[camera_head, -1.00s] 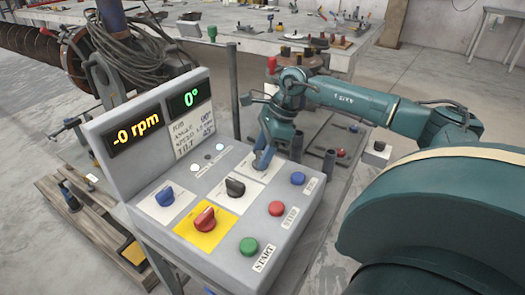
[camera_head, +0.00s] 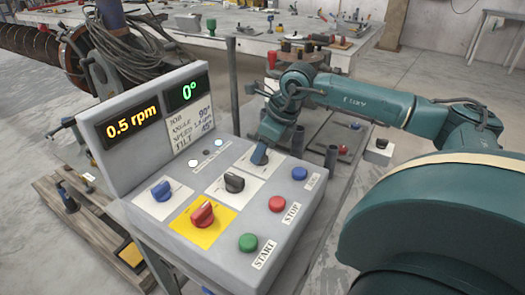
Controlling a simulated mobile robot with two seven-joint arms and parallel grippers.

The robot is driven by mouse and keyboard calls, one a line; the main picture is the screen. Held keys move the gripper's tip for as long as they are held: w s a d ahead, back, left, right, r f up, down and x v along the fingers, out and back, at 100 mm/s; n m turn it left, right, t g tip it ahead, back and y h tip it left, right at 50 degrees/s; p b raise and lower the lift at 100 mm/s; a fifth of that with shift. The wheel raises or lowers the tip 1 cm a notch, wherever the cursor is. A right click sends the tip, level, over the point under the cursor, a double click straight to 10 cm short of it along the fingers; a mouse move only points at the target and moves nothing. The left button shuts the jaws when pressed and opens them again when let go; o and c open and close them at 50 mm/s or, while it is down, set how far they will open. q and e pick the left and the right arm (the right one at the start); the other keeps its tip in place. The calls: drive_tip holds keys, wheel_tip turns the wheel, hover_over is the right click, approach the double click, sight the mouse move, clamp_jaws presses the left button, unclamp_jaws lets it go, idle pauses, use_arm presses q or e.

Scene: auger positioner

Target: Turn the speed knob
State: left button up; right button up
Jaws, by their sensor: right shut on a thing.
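A sloped grey control panel (camera_head: 150,212) fills the middle left. My right gripper (camera_head: 260,156) reaches down to the white plate at the panel's back right. It is shut on the knob there, which it mostly hides. I take this knob for the speed knob, since the rpm display (camera_head: 132,124) changes while I hold it. The display reads 0.5 rpm in yellow, and the green angle display (camera_head: 187,92) reads 0°. My left gripper is not in view.
Blue (camera_head: 299,173), red (camera_head: 277,204) and green (camera_head: 248,243) buttons line the right side. A coiled hose (camera_head: 135,55) hangs behind.

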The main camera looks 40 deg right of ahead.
drive_tip(key=m+h+b, duration=0.1)
drive_tip(key=m, duration=0.1)
drive_tip(key=shift+a+f+m, duration=0.1)
drive_tip(key=shift+m, duration=0.3)
drive_tip(key=m+h+b, duration=0.1)
drive_tip(key=m, duration=0.3)
drive_tip(key=shift+a+m+t+h+b, duration=0.1)
drive_tip(key=shift+m+t+h+b, duration=0.2)
drive_tip(key=shift+m+h+b, duration=0.1)
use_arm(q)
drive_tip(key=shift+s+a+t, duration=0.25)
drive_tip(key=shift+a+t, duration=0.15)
use_arm(e)
drive_tip(key=shift+m+h, duration=0.3)
drive_tip(key=shift+m, duration=0.5)
drive_tip(key=o, duration=1)
